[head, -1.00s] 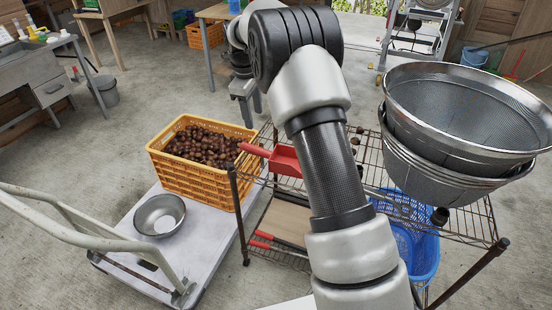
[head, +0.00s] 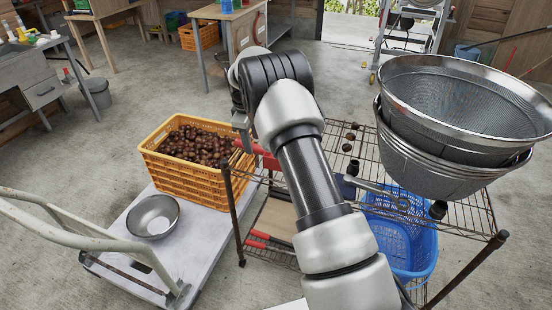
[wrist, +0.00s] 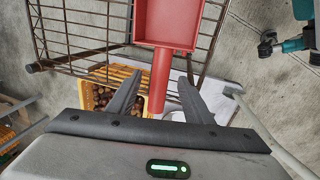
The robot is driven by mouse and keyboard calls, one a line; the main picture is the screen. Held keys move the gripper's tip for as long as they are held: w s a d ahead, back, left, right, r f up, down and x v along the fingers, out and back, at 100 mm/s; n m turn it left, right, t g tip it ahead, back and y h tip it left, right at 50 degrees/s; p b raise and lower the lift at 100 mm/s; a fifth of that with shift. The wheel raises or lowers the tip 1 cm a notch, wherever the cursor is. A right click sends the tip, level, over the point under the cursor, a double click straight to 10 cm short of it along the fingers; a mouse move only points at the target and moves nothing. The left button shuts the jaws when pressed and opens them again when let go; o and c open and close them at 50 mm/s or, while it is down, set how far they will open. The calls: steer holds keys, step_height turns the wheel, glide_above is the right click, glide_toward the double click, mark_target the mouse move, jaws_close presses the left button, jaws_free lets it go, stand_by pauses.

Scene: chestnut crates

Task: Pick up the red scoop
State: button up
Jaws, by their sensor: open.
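The red scoop (wrist: 167,22) lies on the wire rack's top shelf, its square pan at the top of the wrist view and its handle pointing down toward my gripper (wrist: 160,76). My gripper is open, with its two dark fingers on either side of the handle in the picture. I cannot tell whether the fingers are level with the handle or above it. In the head view my arm covers much of the red scoop (head: 268,160), and only part of its pan and handle shows. The fingers are not clear there.
The wire rack (head: 466,218) also holds stacked metal sieves (head: 455,100) at right and several small dark objects. A yellow crate of chestnuts (head: 190,182) and a metal bowl (head: 153,217) stand on the cart (head: 190,245) at left. A blue basket (head: 408,240) is below the shelf.

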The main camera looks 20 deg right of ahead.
mark_target(253, 145)
steer(key=f, duration=0.3)
steer(key=f+b, duration=0.1)
steer(key=shift+w+d+f, duration=0.2)
steer(key=shift+w, duration=0.15)
steer(key=shift+r, duration=0.1)
jaws_close()
